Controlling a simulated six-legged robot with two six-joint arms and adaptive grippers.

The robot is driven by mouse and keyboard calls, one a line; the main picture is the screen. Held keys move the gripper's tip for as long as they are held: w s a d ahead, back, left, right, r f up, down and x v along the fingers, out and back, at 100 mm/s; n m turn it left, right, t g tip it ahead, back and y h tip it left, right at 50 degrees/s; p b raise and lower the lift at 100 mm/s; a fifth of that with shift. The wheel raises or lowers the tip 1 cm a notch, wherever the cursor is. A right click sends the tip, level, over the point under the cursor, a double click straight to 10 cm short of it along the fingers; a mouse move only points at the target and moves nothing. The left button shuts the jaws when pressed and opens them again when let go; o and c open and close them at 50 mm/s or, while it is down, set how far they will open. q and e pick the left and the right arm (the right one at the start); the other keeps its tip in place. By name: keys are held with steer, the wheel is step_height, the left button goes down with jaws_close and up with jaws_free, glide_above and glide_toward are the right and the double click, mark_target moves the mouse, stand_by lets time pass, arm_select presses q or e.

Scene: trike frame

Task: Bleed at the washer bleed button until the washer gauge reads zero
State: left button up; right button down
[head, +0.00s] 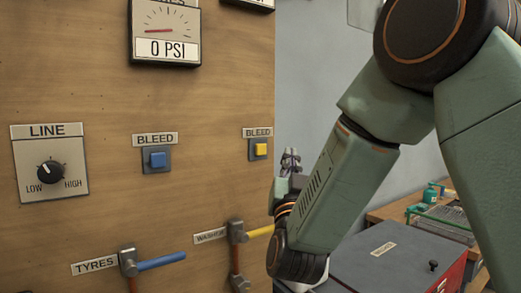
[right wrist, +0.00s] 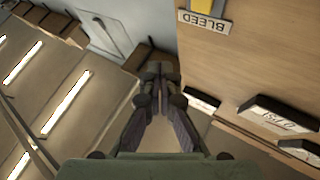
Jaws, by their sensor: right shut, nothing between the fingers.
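The washer bleed button, a yellow square button (head: 261,150), sits on the wooden panel under a BLEED label. It also shows at the top edge of the right wrist view (right wrist: 212,2), mostly cut off. The washer gauge (head: 249,3) shows only its bottom edge at the top of the head view, so its reading is hidden. My right gripper (head: 290,160) is just right of the yellow button, near the panel's right edge, and apart from it. In the right wrist view its fingers (right wrist: 159,75) are together and empty. My left gripper is out of view.
A gauge (head: 165,35) reads 0 PSI above a blue bleed button (head: 157,160). A LINE knob (head: 50,173) is at left. Blue-handled TYRES (head: 160,261) and yellow-handled WASHER (head: 258,231) valves are below. A grey-topped red box (head: 390,250) stands at right.

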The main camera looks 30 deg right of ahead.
mark_target(267, 155)
steer(key=w, duration=0.8)
steer(key=shift+a+f, duration=0.1)
stand_by(0.4)
steer(key=shift+w, duration=0.1)
steer(key=shift+w+d+f, duration=0.1)
steer(key=shift+d+f, duration=0.05)
steer(key=shift+d, duration=0.05)
steer(key=shift+a, duration=0.2)
steer(key=shift+d, duration=0.2)
steer(key=shift+w+a, duration=0.2)
steer(key=shift+w, duration=0.2)
